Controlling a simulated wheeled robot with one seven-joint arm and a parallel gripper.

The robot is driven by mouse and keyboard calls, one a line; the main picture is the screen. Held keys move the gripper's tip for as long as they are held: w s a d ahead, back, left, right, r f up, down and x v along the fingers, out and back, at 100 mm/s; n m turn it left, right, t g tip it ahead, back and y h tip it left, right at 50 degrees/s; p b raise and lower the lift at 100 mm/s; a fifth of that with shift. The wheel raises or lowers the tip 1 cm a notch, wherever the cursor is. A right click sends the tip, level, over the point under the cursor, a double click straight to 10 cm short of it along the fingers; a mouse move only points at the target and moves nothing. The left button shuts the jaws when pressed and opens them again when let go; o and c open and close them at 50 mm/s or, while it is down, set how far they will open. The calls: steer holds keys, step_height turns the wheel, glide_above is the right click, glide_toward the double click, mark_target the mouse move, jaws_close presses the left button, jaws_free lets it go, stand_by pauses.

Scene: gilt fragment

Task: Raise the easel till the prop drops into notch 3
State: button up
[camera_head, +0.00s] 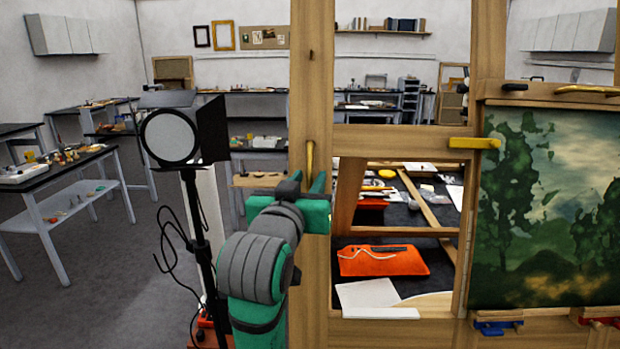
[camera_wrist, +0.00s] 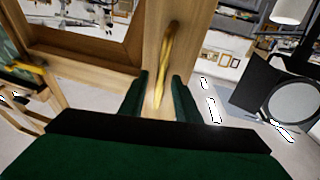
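The wooden easel frame (camera_head: 312,90) stands close in front of me, with a thick upright post. A brass handle (camera_head: 309,158) is fixed upright on this post; it also shows in the wrist view (camera_wrist: 168,48). My green gripper (camera_head: 308,179) is at the handle's lower part. In the wrist view its two fingers (camera_wrist: 160,78) stand apart, one on each side of the handle, with a gap on both sides. Whether the handle is fully between the fingertips or just beyond them is hard to tell. I cannot make out the prop or the notches.
A landscape painting (camera_head: 550,205) hangs on the frame at the right, with a yellow catch (camera_head: 474,143) beside it. A lamp on a stand (camera_head: 172,136) is close left of my arm. Behind the frame lies an orange pouch (camera_head: 382,260). Floor at the left is open.

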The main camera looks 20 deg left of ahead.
steer(key=shift+w, duration=0.85)
steer(key=shift+a, duration=0.1)
jaws_close()
steer(key=shift+s+a, duration=0.1)
steer(key=shift+s, duration=0.05)
